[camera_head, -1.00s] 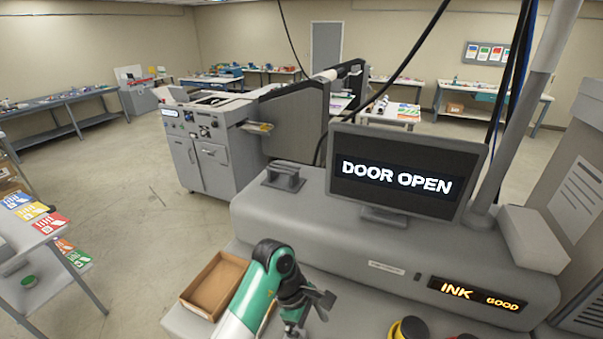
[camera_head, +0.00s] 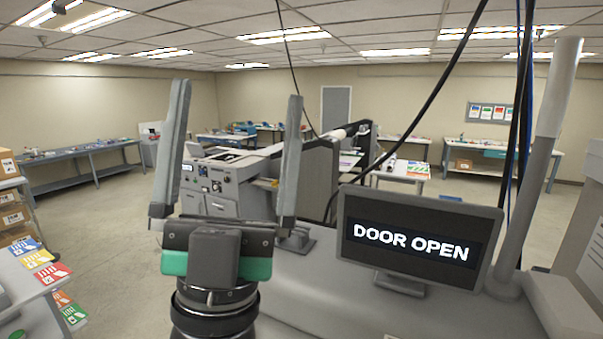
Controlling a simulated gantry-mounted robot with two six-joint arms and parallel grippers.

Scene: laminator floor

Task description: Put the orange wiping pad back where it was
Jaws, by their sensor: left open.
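The orange wiping pad does not show in the view. My left gripper (camera_head: 238,95) is raised close to the camera at the left of centre. Its two long grey fingers point up and stand wide apart, with nothing between them. The gripper hides part of the grey machine behind it. My right gripper is not in view.
A screen (camera_head: 412,243) reading "DOOR OPEN" stands on a grey housing (camera_head: 345,305) at the right. A grey post (camera_head: 540,150) and hanging cables rise beside it. A table with coloured cards (camera_head: 48,268) is at the left. Open floor (camera_head: 110,215) lies beyond it.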

